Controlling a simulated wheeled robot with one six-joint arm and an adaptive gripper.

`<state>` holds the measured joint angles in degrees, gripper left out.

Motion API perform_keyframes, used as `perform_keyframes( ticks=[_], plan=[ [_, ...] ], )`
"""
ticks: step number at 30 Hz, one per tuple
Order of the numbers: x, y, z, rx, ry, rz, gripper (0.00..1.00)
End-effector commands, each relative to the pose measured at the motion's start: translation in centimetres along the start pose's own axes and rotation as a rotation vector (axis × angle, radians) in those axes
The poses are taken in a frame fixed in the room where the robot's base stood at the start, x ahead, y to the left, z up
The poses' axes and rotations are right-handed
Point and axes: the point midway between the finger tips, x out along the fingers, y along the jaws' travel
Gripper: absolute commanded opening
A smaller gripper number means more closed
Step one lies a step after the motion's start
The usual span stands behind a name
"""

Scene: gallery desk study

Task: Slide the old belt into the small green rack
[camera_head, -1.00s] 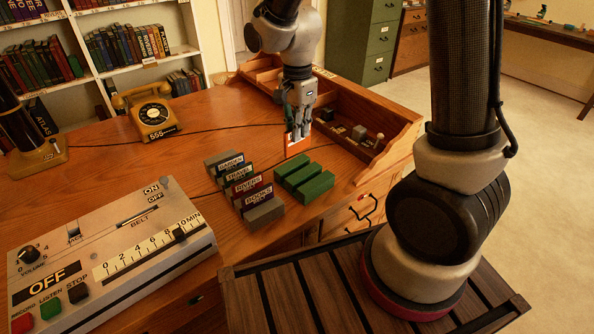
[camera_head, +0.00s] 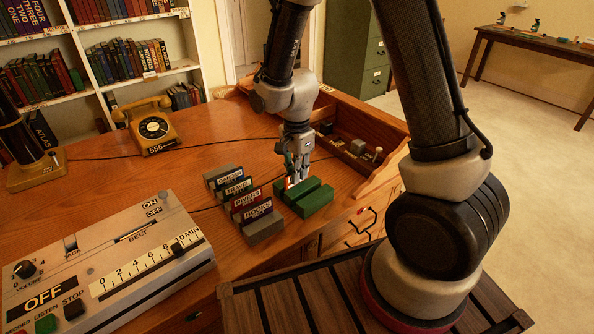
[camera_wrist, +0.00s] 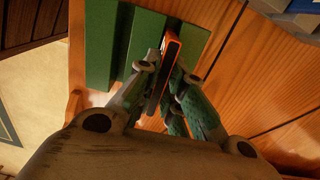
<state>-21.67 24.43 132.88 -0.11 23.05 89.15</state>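The small green rack (camera_head: 316,201) stands on the desk, just right of a row of labelled belts. In the wrist view, the green rack (camera_wrist: 98,45) shows long parallel ridges with slots between them. My gripper (camera_head: 297,172) is over the rack's far part, pointing down. In the wrist view, my gripper (camera_wrist: 160,85) is shut on the old belt (camera_wrist: 168,62), a thin, dark, flat piece with an orange edge. The belt's far end overlaps the rack along a slot. I cannot tell whether it is inside the slot. In the head view my fingers and the rack mostly hide the belt.
A grey rack (camera_head: 262,228) with several labelled belts stands close on the left. A recording machine (camera_head: 110,262) fills the desk's front left. A yellow telephone (camera_head: 152,128) stands at the back. The wooden tray (camera_head: 392,128) with small items lies behind right.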

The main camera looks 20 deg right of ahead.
Motion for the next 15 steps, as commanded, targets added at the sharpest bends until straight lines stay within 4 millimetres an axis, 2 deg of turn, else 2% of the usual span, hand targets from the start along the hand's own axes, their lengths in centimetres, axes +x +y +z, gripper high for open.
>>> perform_keyframes(
  ticks=[1,3,4,15],
  plan=[
    [0.02,0.02,0.00,0.000,0.000,0.001,0.17],
    [0.01,0.02,0.00,0.000,0.000,0.001,0.30],
    [0.00,0.02,0.00,0.000,0.000,0.001,0.32],
    [-0.60,-0.01,0.00,0.000,0.000,-0.001,0.32]
  ],
)
